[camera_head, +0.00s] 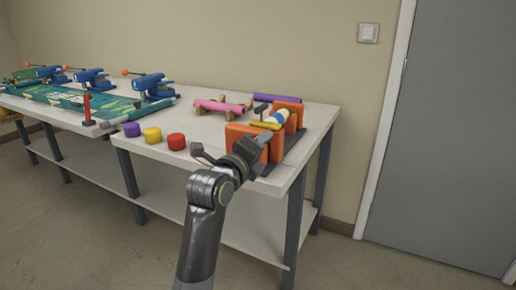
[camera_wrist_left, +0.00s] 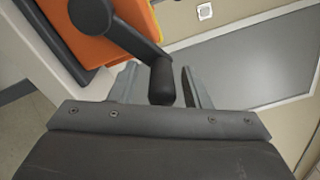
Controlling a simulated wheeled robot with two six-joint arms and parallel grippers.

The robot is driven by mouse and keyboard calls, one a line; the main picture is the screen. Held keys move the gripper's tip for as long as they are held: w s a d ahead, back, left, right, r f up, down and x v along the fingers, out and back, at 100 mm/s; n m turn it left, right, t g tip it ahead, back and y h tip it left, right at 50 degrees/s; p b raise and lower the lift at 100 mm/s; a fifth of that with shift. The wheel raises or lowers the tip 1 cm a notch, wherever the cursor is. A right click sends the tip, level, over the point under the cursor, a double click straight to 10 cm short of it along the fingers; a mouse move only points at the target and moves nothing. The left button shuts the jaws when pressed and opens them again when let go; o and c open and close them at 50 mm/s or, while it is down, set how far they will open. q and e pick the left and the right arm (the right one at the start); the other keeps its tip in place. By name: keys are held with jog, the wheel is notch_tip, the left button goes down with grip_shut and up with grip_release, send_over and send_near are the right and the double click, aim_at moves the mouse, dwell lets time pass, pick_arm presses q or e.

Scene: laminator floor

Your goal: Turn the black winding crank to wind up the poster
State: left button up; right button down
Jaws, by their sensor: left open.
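The black winding crank shows in the left wrist view, with its round hub (camera_wrist_left: 92,15) against an orange stand, its arm slanting down, and its handle grip (camera_wrist_left: 161,82) pointing toward my gripper. My left gripper (camera_wrist_left: 163,86) is open, with one finger on each side of the grip; I cannot tell whether either finger touches it. In the head view, my left gripper (camera_head: 262,139) is at the near side of the orange winder stand (camera_head: 238,132) and hides the crank. A yellow, white and blue roll (camera_head: 280,116) lies between the two orange supports. My right gripper is not in view.
The white table (camera_head: 215,152) holds purple, yellow and red (camera_head: 176,141) round pieces, a pink roll (camera_head: 220,107) on wooden supports, and a purple roll (camera_head: 277,98). Blue machines (camera_head: 152,87) and a green poster (camera_head: 75,97) are farther left. A grey door (camera_head: 440,130) is at right.

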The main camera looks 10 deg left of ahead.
pick_arm(q)
jog(key=shift+s, duration=0.1)
jog(key=v, duration=1.7)
jog(key=shift+p, duration=0.35)
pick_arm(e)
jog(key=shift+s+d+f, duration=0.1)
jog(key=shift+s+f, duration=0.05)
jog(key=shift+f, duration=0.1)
pick_arm(q)
jog(key=shift+a, duration=0.1)
